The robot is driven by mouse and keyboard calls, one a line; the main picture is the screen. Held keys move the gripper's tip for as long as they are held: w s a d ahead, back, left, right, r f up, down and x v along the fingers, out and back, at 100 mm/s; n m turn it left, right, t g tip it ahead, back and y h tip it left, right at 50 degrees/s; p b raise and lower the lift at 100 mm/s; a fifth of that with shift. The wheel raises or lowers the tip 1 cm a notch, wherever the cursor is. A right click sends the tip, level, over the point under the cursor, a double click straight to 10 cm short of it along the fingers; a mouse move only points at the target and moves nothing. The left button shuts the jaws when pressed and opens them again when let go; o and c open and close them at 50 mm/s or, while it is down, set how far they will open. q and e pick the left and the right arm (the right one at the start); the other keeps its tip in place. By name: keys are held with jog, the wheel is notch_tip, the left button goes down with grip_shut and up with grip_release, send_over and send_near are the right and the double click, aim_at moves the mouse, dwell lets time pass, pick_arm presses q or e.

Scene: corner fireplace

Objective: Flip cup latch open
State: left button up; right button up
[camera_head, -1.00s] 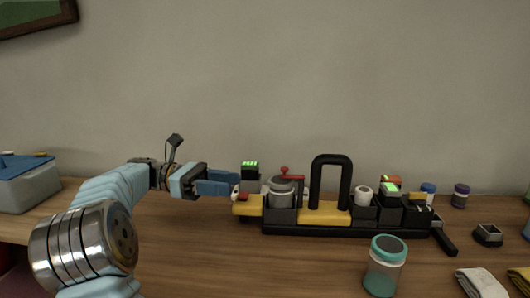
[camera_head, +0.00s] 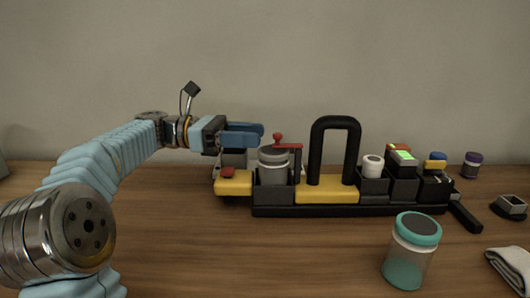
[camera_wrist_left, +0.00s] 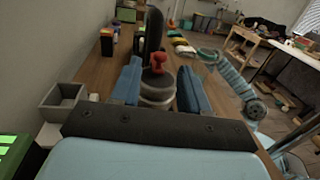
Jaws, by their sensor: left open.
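A metal cup (camera_head: 273,166) with a dark lid stands in a black holder at the left part of a yellow and black caddy (camera_head: 326,190). A red latch (camera_head: 288,145) with a round knob lies over the cup's top; the red knob also shows in the left wrist view (camera_wrist_left: 158,62). My left gripper (camera_head: 262,134) is open and empty, just left of the knob at about its height. In the left wrist view, its two blue fingers (camera_wrist_left: 160,85) stand apart on either side of the cup and knob. My right gripper is not in the head view.
A black handle arch (camera_head: 334,150) rises from the caddy right of the cup. A teal-lidded jar (camera_head: 411,248) stands in front. A white roll (camera_head: 372,166) and small boxes sit in the caddy's right part.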

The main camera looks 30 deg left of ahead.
aim_at(265, 149)
pick_arm(q)
jog(key=shift+b+x, duration=0.45)
jog(key=shift+x, duration=1.35)
jog(key=shift+s+r, duration=0.1)
jog(key=shift+c, duration=0.2)
grip_shut()
